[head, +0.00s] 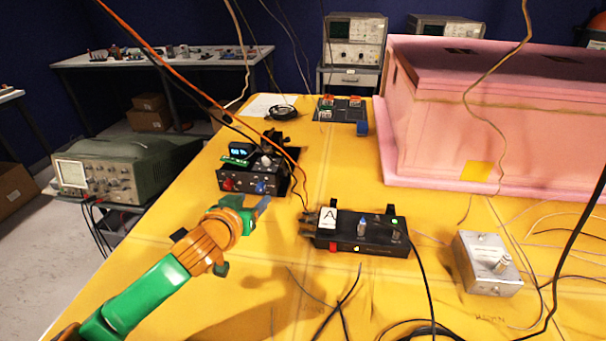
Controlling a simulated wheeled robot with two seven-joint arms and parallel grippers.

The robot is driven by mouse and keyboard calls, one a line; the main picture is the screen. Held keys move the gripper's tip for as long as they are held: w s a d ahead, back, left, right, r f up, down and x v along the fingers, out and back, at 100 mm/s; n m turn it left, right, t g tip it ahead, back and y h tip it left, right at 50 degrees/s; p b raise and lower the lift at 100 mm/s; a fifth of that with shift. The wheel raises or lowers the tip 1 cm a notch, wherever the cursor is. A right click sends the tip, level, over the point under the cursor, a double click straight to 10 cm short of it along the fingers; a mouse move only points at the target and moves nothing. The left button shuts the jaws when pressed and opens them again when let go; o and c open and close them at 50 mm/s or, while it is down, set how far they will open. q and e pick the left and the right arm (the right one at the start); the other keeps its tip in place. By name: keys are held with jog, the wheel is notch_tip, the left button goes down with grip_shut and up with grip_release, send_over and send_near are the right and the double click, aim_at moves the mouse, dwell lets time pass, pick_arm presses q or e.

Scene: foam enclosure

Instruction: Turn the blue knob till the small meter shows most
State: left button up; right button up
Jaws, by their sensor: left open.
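A black box with a red knob and a blue knob (262,187) on its front stands in the middle left of the yellow table. A small meter (241,150) with a lit blue display sits on top of it; its reading is too small to make out. My left gripper (262,206), on a green and orange arm, is open just in front of and below the blue knob. It looks empty, and I cannot tell whether it touches the knob. A second black box marked A (328,217) also carries a blue-topped knob (363,223). My right gripper is out of view.
A silver box with a knob (485,264) stands at the right among loose cables. A pink foam enclosure (480,120) fills the back right. A green oscilloscope (120,168) stands left of the table. Black cables cross the table's front.

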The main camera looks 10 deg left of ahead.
aim_at(259, 189)
pick_arm(q)
jog(key=shift+w+d, duration=0.3)
jog(key=shift+w, duration=0.1)
jog(key=shift+w+a+f, duration=0.1)
jog(key=shift+w+a, duration=0.15)
jog(key=shift+w+a+f, duration=0.4)
jog(key=shift+w+a, duration=0.3)
jog(key=shift+w, duration=0.1)
jog(key=shift+x, duration=1.15)
jog(key=shift+w+d+f, duration=0.25)
jog(key=shift+w+d, duration=0.15)
jog(key=shift+s+a+r, duration=0.1)
jog(key=shift+s+a, duration=0.05)
grip_shut()
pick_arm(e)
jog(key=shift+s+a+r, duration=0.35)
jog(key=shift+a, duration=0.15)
